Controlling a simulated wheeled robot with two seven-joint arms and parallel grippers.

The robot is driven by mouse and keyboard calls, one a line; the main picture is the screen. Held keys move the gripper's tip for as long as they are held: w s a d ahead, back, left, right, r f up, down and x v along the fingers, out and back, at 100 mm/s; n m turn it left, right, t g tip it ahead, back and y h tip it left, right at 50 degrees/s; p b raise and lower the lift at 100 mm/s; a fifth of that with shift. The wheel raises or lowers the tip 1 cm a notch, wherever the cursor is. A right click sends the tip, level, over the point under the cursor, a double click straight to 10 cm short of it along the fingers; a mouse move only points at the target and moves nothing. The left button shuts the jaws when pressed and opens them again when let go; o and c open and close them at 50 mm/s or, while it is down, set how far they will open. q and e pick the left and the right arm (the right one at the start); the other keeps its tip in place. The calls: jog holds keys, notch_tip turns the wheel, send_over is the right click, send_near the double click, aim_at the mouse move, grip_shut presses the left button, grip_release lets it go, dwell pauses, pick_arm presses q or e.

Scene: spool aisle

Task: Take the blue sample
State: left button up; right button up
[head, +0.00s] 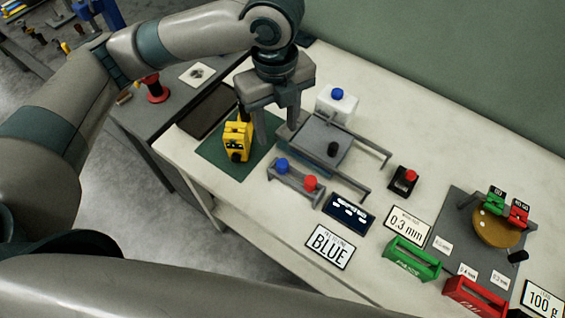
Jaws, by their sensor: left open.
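A small grey rack (296,184) on the pale bench holds a blue-topped sample (282,165) at its left end and a red-topped one (311,183) at its right. A sign (331,247) in front reads BLUE. My left gripper (268,127) is open with its fingers pointing down, behind the rack and apart from the blue sample. It appears empty, between a yellow device and a grey plate. My right gripper is not in view.
The yellow device (237,141) stands on a green mat (212,157). The grey apparatus (321,138) with rails and a white blue-capped bottle (337,105) are behind the rack. A dark display (349,213), green bin (411,259) and red bin (474,298) are to the right.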

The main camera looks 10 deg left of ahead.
pick_arm(q)
jog(key=p, duration=0.1)
send_over(282, 162)
jog(key=a, duration=0.1)
notch_tip(282, 162, down, 8)
jog(key=shift+r, duration=0.15)
jog(key=shift+s+d+f+p, duration=0.1)
jog(key=shift+d+f+p, duration=0.15)
jog(key=shift+f+p, duration=0.3)
jog(key=f, duration=0.1)
jog(key=f+p, duration=0.1)
jog(key=f, duration=0.1)
jog(key=shift+d, duration=0.3)
jog(key=shift+f, duration=0.55)
jog(key=c, duration=1.1)
